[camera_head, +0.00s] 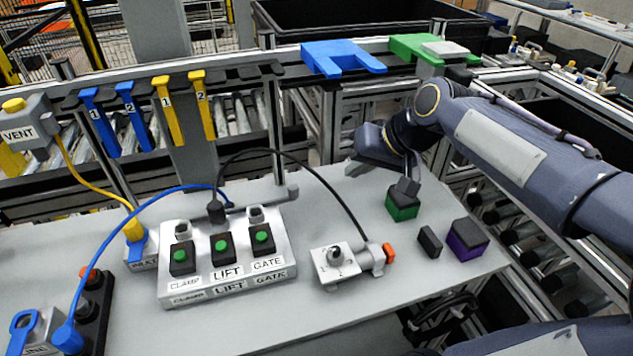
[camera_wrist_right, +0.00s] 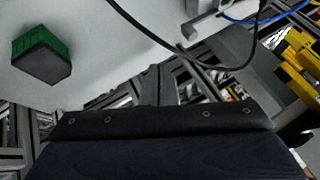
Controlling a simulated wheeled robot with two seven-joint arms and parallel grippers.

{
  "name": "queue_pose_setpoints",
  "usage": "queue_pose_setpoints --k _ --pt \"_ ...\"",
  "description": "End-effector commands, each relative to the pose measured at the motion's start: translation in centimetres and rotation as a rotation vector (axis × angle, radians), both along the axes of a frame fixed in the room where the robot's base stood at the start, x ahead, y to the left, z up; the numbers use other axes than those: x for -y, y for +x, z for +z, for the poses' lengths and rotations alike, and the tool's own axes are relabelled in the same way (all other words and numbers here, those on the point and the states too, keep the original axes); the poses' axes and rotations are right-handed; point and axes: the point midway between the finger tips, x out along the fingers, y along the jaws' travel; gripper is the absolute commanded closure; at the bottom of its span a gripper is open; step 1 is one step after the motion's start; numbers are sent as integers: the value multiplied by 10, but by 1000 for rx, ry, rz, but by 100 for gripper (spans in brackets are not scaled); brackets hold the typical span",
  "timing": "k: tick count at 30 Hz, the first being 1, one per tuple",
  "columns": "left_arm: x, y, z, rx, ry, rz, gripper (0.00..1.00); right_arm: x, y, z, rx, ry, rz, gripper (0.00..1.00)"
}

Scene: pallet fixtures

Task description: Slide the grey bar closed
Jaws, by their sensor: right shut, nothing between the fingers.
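The grey bar (camera_head: 262,195) lies on the table behind the white control box and ends at its right in a small raised block. Its end also shows at the top of the right wrist view (camera_wrist_right: 207,28). My right gripper (camera_head: 353,168) is shut and empty, near the table's back edge, to the right of the bar's end and apart from it. In the right wrist view its narrow fingers (camera_wrist_right: 158,88) are together with nothing between them. Part of the bar is hidden behind a black plug and cable. My left gripper is not in view.
The control box (camera_head: 228,285) has green buttons marked CLAMP, LIFT and GATE. A black cable arches from it to a small switch block (camera_head: 340,265). A green cube (camera_head: 402,207), a black block (camera_head: 429,242) and a purple cube (camera_head: 467,241) stand at right.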

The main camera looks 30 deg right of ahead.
Motion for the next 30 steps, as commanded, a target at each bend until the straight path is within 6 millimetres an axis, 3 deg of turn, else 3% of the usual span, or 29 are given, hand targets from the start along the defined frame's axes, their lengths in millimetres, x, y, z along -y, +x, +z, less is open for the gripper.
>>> queue_pose_setpoints --k 5,10,22,30 --pt "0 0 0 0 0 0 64 -1 0 -1 -1 0 1 100" --pt "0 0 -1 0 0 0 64 -5 9 -15 -4 1 3 100" --pt "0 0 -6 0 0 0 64 -21 56 -82 -5 0 3 100" --pt "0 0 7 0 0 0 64 -51 74 -79 -1 -1 5 100"
